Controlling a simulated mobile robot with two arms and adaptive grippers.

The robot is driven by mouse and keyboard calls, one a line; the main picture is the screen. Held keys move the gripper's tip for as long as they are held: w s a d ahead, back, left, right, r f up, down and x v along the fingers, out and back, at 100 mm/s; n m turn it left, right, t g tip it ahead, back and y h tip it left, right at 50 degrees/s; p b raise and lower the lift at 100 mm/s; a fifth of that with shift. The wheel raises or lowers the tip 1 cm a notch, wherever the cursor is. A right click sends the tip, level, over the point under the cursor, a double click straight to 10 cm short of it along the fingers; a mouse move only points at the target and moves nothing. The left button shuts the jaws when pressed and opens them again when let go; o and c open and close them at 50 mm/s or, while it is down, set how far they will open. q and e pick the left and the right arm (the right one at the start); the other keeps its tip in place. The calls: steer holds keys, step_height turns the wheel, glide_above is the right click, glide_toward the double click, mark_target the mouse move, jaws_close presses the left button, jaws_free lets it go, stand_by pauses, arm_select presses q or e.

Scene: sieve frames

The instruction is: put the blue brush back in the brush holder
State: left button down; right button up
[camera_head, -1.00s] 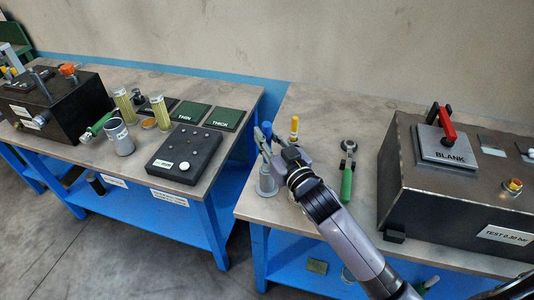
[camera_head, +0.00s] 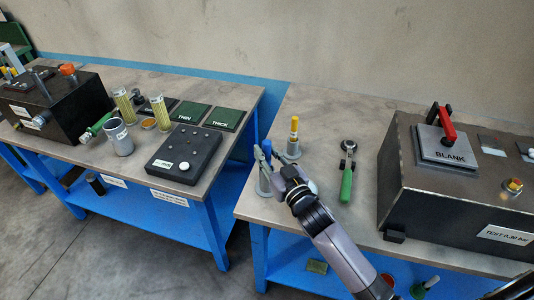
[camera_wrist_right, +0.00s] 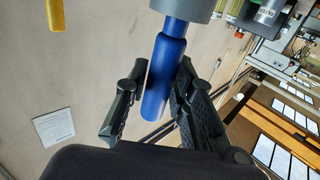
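The blue brush (camera_head: 267,147) has its handle upright at the front left of the right-hand table. My right gripper (camera_head: 268,164) comes in from below right, with its fingers on either side of the handle. In the right wrist view the blue handle (camera_wrist_right: 164,80) lies between the two fingers (camera_wrist_right: 165,85), which appear closed on it. The grey brush holder (camera_head: 263,184) stands below the gripper. Its cup (camera_wrist_right: 186,8) meets the lower end of the handle in the wrist view; the bristles are hidden, and I cannot tell how deep they sit. My left gripper is not in view.
A yellow-handled brush (camera_head: 294,127) stands in a grey holder just behind. A green-handled tool (camera_head: 347,180) lies to the right, and a dark test box (camera_head: 440,205) stands beyond it. The table's front left edge is close to the holder.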

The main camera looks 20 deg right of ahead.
steer(key=o, duration=0.3)
steer(key=shift+r, duration=0.15)
steer(key=s+d+b, duration=0.2)
steer(key=s, duration=0.9)
steer(key=shift+s+d, duration=0.15)
steer(key=shift+s, duration=0.25)
